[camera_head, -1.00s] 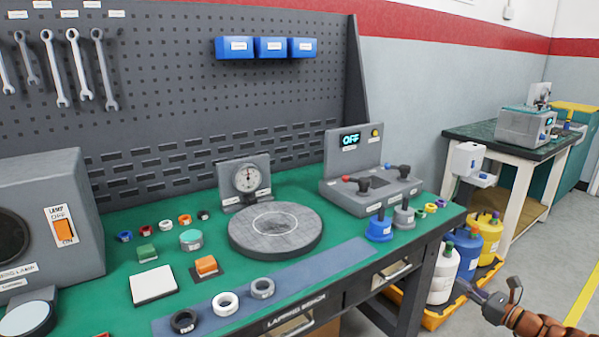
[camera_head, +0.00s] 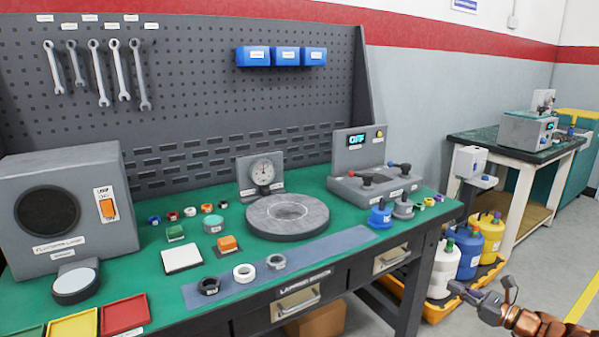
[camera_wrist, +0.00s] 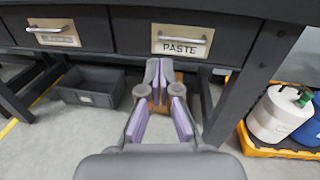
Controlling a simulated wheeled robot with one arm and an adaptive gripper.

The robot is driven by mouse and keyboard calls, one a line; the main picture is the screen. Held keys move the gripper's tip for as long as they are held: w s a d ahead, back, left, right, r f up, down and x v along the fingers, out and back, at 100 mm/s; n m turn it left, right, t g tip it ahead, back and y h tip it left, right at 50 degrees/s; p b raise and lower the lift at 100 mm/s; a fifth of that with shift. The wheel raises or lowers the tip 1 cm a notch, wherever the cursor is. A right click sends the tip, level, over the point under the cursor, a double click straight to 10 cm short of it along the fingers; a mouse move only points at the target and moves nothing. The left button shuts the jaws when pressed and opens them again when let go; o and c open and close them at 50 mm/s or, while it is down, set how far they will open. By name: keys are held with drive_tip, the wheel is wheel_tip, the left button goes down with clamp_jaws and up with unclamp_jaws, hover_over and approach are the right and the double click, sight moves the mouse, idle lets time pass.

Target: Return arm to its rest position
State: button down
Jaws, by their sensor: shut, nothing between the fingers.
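My gripper (camera_wrist: 158,100) points at the space under the workbench in the wrist view, with its purple-padded fingers meeting at the tips and nothing between them. In the head view my gripper (camera_head: 457,287) shows at the lower right, beside the white container and clear of the bench top. My copper-coloured arm runs off to the lower right. The green-topped workbench (camera_head: 345,222) stands to the left of my gripper.
Drawers (camera_wrist: 182,40) line the bench front, with a grey bin (camera_wrist: 88,88) below. A yellow tray (camera_wrist: 262,146) holding a white container (camera_wrist: 282,115) is at the right. Lapping plate (camera_head: 287,217), control box (camera_head: 372,188) and rings stand on the bench. Open floor (camera_head: 540,260) lies at right.

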drive_tip(key=s+a+r+n+g+y, duration=0.2)
drive_tip(key=a+r+n+g, duration=0.25)
drive_tip(key=a, duration=0.55)
drive_tip(key=s+a+r+n+g+y, duration=0.1)
drive_tip(key=a+r+n+g+y, duration=0.25)
drive_tip(key=a, duration=0.65)
drive_tip(key=s+a+r+n+g+h, duration=0.3)
drive_tip(key=s+a+n+g+h, duration=0.3)
drive_tip(key=s+a+n, duration=0.7)
drive_tip(key=s+a+f+n+g+h, duration=0.1)
drive_tip(key=s+f+h, duration=0.1)
drive_tip(key=s, duration=0.6)
drive_tip(key=s+f+n+g+h, duration=0.2)
drive_tip(key=s+h, duration=0.1)
drive_tip(key=s, duration=0.5)
drive_tip(key=s+d+f+n+h, duration=0.3)
drive_tip(key=s+d+h, duration=0.3)
drive_tip(key=s+d, duration=0.45)
wheel_tip(320, 180, up, 23)
drive_tip(key=s+t+p, duration=0.1)
drive_tip(key=p, duration=2)
drive_tip(key=shift+s+a, duration=0.3)
drive_tip(key=shift+s, duration=0.1)
